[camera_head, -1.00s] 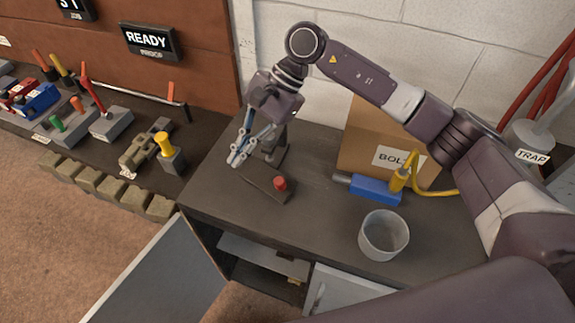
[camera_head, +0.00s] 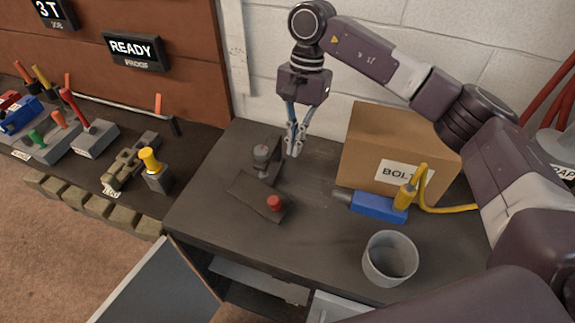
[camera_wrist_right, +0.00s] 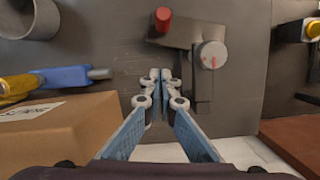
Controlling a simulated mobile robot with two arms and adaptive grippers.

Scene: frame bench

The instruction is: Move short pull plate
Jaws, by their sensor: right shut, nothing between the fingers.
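A flat dark plate (camera_head: 246,192) with a red knob (camera_head: 274,203) at one end lies on the dark bench top. Just behind it stands a grey round knob (camera_head: 262,153) on a dark bar. No label tells me which piece is the short pull plate. My right gripper (camera_head: 294,147) points down, to the right of the grey knob and apart from both pieces. In the right wrist view its fingertips (camera_wrist_right: 161,76) are together and empty, with the dark plate (camera_wrist_right: 184,33) and the grey knob (camera_wrist_right: 210,56) beyond them. My left gripper is not in view.
A cardboard box (camera_head: 362,150) labelled BOLT stands at the back right, with a blue tool (camera_head: 378,206) and yellow hose before it. A grey cup (camera_head: 390,258) stands near the front. A lower bench at left holds coloured-handled clamps. Free bench top lies right of the plate.

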